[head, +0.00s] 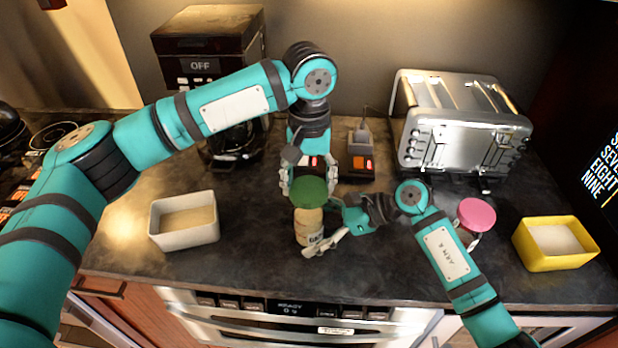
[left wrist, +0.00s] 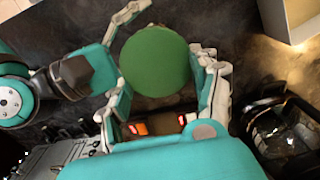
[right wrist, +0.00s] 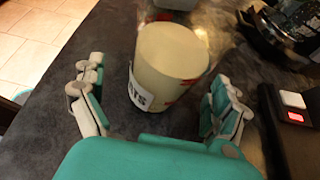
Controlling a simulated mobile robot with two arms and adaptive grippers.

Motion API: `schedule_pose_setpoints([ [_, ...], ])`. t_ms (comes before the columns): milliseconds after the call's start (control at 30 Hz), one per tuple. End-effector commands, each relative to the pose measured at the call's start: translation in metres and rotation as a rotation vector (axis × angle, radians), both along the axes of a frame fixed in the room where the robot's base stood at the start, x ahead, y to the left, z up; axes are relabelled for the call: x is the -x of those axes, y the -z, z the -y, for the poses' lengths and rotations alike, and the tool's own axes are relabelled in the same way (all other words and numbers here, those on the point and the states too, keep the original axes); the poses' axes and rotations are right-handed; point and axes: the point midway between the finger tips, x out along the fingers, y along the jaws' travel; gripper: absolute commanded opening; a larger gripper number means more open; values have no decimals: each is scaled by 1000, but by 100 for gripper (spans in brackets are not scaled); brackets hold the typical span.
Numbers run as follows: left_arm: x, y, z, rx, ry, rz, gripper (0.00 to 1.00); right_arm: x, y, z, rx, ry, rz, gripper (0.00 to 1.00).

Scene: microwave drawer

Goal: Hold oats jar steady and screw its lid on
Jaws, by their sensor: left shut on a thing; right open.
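The oats jar (head: 309,226) stands upright on the dark counter, a pale beige cylinder with an OATS label. The green lid (head: 310,191) appears over its top in the head view; the right wrist view shows the jar's pale top (right wrist: 172,45) without green on it. My left gripper (head: 308,180) is shut on the lid, which also shows between its fingers in the left wrist view (left wrist: 155,60). My right gripper (head: 326,226) is open, its fingers on either side of the jar; I cannot tell whether they touch it. The gap between lid and jar is hidden.
A pink-lidded jar (head: 475,218) stands right of my right arm. A white bin (head: 184,238) is at left, a yellow bin (head: 555,262) at right. A toaster (head: 460,130) and coffee maker (head: 212,50) stand behind. The counter's front edge is close to the jar.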

Motion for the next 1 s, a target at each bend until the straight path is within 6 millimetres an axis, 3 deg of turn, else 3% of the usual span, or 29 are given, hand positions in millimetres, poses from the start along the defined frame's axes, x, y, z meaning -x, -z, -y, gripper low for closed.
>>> schedule_pose_setpoints([
  [200,0,0,0,0,0,0,50,0,0,0,0,0,0,98],
  [667,0,0,0,0,0,0,50,0,0,0,0,0,0,40],
  [1000,0,0,0,0,0,0,50,0,0,0,0,0,0,40],
])
